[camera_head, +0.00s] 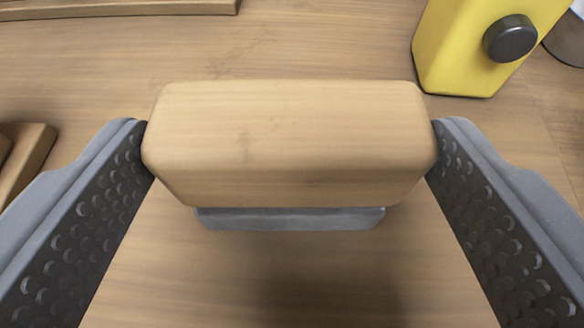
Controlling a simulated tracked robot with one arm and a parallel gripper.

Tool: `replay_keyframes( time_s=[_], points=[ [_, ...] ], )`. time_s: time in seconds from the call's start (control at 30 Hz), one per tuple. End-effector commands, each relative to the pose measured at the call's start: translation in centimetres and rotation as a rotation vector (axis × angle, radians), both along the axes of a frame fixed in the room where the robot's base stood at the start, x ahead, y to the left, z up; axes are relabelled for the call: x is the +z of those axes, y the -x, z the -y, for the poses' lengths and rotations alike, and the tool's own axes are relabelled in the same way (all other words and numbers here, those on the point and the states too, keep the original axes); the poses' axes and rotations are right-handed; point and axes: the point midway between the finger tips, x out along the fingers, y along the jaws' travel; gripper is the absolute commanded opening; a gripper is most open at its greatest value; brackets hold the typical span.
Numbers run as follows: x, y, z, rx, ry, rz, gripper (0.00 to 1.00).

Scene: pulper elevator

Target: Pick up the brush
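The brush shows as a pale wooden block (290,140) with rounded corners, in the middle of the head camera view. A grey strip (290,218) shows under its near edge; the rest of its underside is hidden. My gripper (290,125) has its two dark, dimpled fingers spread wide, one at each end of the block. Both fingertips appear to touch the block's ends, so it looks gripped between them. I cannot tell whether the brush rests on the wooden surface or is slightly above it.
A yellow object with a dark round knob (510,38) stands at the upper right, beside a grey metallic item (568,38). A wooden edge (120,9) runs along the upper left. Another wooden piece (25,160) lies at the left. The surface around the brush is clear.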

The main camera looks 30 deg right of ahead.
Motion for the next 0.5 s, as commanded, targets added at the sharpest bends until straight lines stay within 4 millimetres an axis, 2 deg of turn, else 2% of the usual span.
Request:
replay_keyframes(
  time_s=[0.3,0.5],
  points=[
    [3.8,-0.1,0.0,0.0,0.003,0.005,0.52],
    [3.6,-0.5,-4.1,0.006,0.003,-0.001,0.52]
  ],
)
